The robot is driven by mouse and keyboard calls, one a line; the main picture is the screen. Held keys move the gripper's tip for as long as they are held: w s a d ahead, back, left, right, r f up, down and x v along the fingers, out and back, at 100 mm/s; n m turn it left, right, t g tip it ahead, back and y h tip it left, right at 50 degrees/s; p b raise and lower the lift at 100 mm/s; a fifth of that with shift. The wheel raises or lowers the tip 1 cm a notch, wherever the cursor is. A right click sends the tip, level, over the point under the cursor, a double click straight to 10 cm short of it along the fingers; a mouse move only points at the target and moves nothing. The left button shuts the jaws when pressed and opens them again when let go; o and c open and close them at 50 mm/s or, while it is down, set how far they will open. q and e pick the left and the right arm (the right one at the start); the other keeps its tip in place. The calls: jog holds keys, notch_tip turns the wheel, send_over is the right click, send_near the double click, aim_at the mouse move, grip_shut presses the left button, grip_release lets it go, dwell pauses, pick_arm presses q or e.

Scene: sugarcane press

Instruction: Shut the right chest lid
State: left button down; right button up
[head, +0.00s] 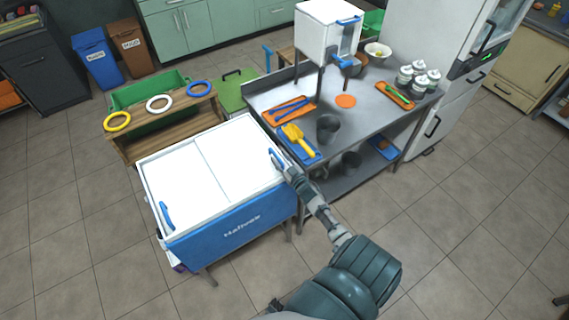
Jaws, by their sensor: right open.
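The chest (225,235) is a blue box with a white top and rim, standing left of the steel table. Its right lid (235,155) is a white panel with a blue handle (274,158) near its right end. The left lid (180,190) is a similar white panel with a blue handle (166,214) near the front left corner. A thin seam runs between the panels; no dark gap shows. My right gripper (285,167) is open at the chest's right rim, close beside the right lid's handle. I cannot tell whether it touches. My left gripper is out of view.
A wooden bench with rings (159,104) stands behind the chest. Floor in front is clear.

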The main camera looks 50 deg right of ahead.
jog(key=v, duration=1.2)
jog(key=s+a+f+g+y, duration=0.1)
jog(key=s+a+f+g, duration=0.25)
jog(key=f, duration=0.55)
jog(key=s+a+f+g, duration=0.2)
jog(key=s+a+f, duration=0.2)
jog(key=f, duration=0.6)
jog(key=s+a+f+g+y, duration=0.1)
jog(key=s+a+f+g, duration=0.2)
jog(key=f, duration=0.6)
jog(key=s+a+f+n+g, duration=0.1)
jog(key=s+a+f+g, duration=0.1)
jog(key=s+a+f, duration=0.3)
jog(key=s+a+f+n+g+y, duration=0.1)
jog(key=s+a+f+g, duration=0.2)
jog(key=s, duration=0.9)
jog(key=s+a+f+g+y, duration=0.1)
jog(key=s+a+f+g, duration=0.2)
jog(key=s+a+f, duration=0.4)
jog(key=s+a, duration=0.1)
jog(key=s, duration=0.1)
jog(key=shift+s+f+n, duration=0.3)
jog(key=shift+s+n, duration=0.05)
jog(key=shift+n, duration=0.05)
